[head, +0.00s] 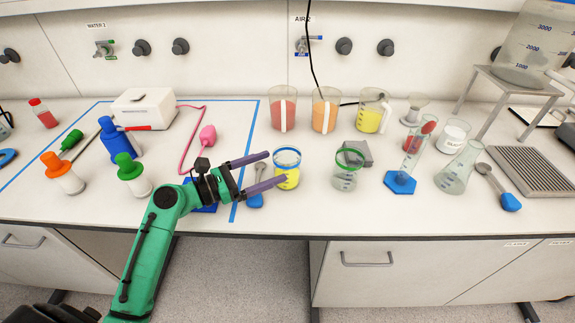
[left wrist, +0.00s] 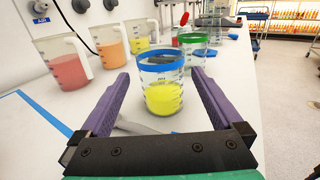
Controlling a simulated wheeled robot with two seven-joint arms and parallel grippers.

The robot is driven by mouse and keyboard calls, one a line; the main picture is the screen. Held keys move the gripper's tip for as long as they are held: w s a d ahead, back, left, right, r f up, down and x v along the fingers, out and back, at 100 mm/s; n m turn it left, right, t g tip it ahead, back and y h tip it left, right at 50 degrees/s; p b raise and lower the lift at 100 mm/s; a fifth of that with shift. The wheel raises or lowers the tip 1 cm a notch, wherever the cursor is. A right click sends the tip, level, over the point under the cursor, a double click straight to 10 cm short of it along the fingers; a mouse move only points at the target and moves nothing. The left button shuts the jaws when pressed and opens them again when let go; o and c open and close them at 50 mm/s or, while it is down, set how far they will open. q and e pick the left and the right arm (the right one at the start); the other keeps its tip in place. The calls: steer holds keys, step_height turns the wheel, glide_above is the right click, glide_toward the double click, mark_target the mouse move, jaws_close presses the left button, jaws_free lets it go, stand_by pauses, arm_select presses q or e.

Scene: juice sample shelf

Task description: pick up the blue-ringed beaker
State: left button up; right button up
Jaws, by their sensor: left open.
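The blue-ringed beaker (head: 287,170) stands upright on the bench and holds yellow liquid. My left gripper (head: 277,166) is open, and its purple fingers point right toward the beaker in the head view. In the left wrist view the blue-ringed beaker (left wrist: 161,85) sits ahead, roughly centred between the finger lines of the gripper (left wrist: 161,90). Its base is partly within the span of the fingertips, and I cannot tell whether either finger touches it. My right gripper is not in view.
A green-ringed beaker (head: 346,170) stands to the right, beside a grey block (head: 357,152). Jugs of red (head: 273,112), orange (head: 314,116) and yellow (head: 369,122) liquid stand behind. A blue-handled spatula (head: 256,199) lies left of the beaker.

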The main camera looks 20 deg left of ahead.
mark_target(287, 169)
arm_select(q)
steer(key=x, duration=0.2)
steer(key=p+x, duration=0.1)
steer(key=x, duration=0.1)
steer(key=shift+d+r, duration=0.1)
steer(key=shift+r, duration=0.2)
steer(key=c, duration=1.3)
steer(key=shift+c, duration=0.3)
steer(key=shift+r, duration=0.15)
